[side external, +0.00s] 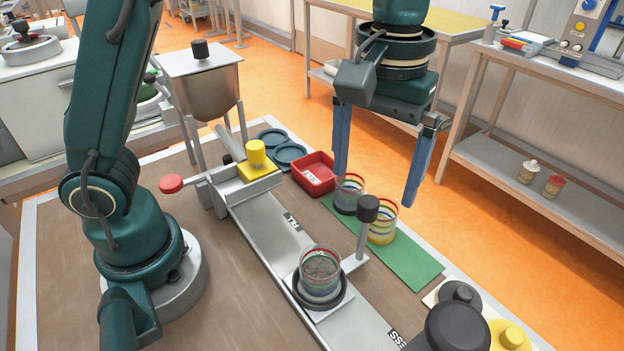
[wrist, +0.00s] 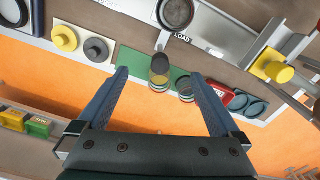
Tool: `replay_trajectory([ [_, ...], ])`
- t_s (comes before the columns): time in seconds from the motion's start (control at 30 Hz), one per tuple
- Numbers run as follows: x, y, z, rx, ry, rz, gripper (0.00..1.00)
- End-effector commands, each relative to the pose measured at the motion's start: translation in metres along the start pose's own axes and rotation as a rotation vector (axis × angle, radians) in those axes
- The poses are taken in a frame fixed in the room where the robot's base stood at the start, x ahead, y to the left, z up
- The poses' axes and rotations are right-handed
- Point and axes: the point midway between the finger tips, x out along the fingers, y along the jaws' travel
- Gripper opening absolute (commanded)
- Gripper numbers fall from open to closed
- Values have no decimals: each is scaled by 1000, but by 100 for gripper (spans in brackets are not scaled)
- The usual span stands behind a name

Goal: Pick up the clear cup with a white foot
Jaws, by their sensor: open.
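Three clear banded cups show, and I cannot make out a white foot on any of them. One cup (side external: 320,268) stands upright in a dark ring on the metal rail, its foot mostly hidden; it shows at the top of the wrist view (wrist: 176,12). On the green mat (side external: 418,262) stand a cup with a yellow foot (side external: 382,227) and a cup with a dark grey foot (side external: 347,197). My gripper (side external: 376,190) is open and empty, pointing down above the mat cups. In the wrist view both mat cups appear between its fingers (wrist: 160,74).
A black-knobbed post (side external: 366,222) stands close to the yellow-footed cup. A red tray (side external: 314,172) and blue-grey discs (side external: 289,153) lie beyond the mat. Black and yellow knobbed pieces (side external: 508,336) sit at the near right. A yellow knob block (side external: 257,160) is on the rail.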

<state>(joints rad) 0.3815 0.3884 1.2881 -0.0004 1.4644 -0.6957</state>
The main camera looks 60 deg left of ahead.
Motion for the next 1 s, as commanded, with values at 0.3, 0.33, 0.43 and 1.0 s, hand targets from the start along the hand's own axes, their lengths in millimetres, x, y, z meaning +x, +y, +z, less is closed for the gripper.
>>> replay_trajectory([
  [0.3, 0, 0, 0, 0, 0, 0, 100],
  [0.33, 0, 0, 0, 0, 0, 0, 100],
  [0.43, 0, 1, -1, -2, 6, 5, 100],
  [1.0, 78, -19, 55, 41, 10, 7, 100],
])
